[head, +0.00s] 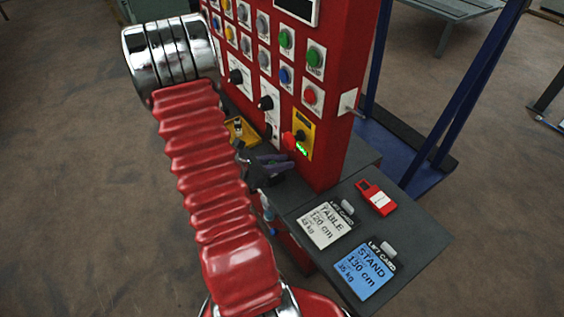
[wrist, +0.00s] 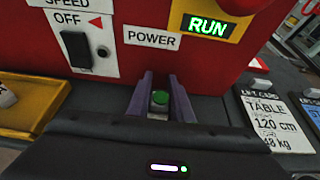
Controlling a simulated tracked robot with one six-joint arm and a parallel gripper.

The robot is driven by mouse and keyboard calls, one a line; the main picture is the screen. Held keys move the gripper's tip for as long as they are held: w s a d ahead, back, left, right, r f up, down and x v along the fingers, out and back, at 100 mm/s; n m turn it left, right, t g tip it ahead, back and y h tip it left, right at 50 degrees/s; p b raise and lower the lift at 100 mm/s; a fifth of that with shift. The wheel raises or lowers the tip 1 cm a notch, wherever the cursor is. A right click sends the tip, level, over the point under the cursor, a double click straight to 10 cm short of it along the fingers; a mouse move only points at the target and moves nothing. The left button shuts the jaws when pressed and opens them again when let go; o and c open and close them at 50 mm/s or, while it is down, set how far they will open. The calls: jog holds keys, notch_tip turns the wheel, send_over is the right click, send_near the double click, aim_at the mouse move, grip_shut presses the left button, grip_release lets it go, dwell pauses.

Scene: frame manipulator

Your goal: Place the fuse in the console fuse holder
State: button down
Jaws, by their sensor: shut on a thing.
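My gripper (wrist: 160,80) has two purple fingers, shut on a small grey piece with a round green face, which looks like the fuse (wrist: 160,98). The fingers point at the lower front of the red console (wrist: 120,78), below the POWER label (wrist: 152,40). In the head view my gripper (head: 279,163) is low in front of the console (head: 342,150), just above the dark shelf; the fuse is too small to make out there. I cannot make out the fuse holder; it may be hidden by the fingers. Whether the fuse touches the console I cannot tell.
A yellow tray (head: 247,136) with small items lies left of the gripper. On the dark shelf (head: 420,238) at right are a white TABLE card (head: 325,226), a blue STAND card (head: 364,270) and a red device (head: 374,197). The console carries buttons, knobs and a lit RUN display (wrist: 208,26).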

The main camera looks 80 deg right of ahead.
jog(key=c, duration=1.6)
grip_release()
jog(key=shift+f, duration=0.1)
jog(key=shift+v, duration=6)
jog(key=shift+r, duration=0.2)
